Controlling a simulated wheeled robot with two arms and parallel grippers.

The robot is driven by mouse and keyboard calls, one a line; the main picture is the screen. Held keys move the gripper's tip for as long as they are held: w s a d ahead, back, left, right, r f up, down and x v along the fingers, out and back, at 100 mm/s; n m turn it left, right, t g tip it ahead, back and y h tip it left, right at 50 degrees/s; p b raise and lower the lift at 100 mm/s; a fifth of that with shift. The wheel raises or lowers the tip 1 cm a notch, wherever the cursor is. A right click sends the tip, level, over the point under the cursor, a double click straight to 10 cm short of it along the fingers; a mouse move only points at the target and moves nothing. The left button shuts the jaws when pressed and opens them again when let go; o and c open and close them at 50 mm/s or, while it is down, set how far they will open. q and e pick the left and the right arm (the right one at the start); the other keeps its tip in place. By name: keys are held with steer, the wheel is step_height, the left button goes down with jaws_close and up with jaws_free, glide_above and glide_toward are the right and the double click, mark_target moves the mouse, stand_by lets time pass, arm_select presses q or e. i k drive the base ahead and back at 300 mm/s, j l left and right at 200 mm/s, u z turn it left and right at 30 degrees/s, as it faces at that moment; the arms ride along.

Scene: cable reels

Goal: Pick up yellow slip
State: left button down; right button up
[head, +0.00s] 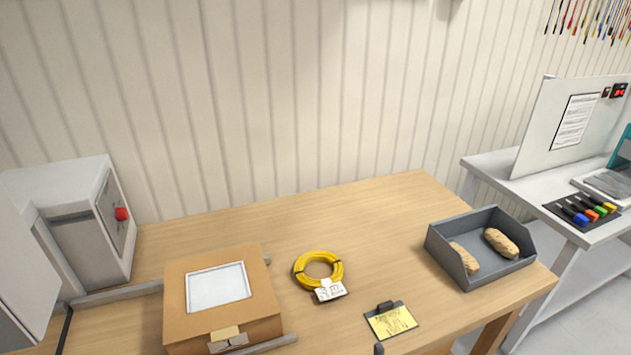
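The yellow slip (392,321) lies on the wooden table near its front edge, held at its top by a dark clip (385,308). It bears dark handwriting that is too small to read. Neither of my grippers shows in the head view.
A yellow cable coil (299,272) with a white tag (330,290) lies left of the slip. A cardboard-coloured box (178,300) stands further left, beside a grey cabinet (85,255). A grey bin (487,280) with two brown objects stands right. The table's back middle (390,215) is clear.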

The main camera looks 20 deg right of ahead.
mark_target(389, 319)
steer(key=z, duration=1.15)
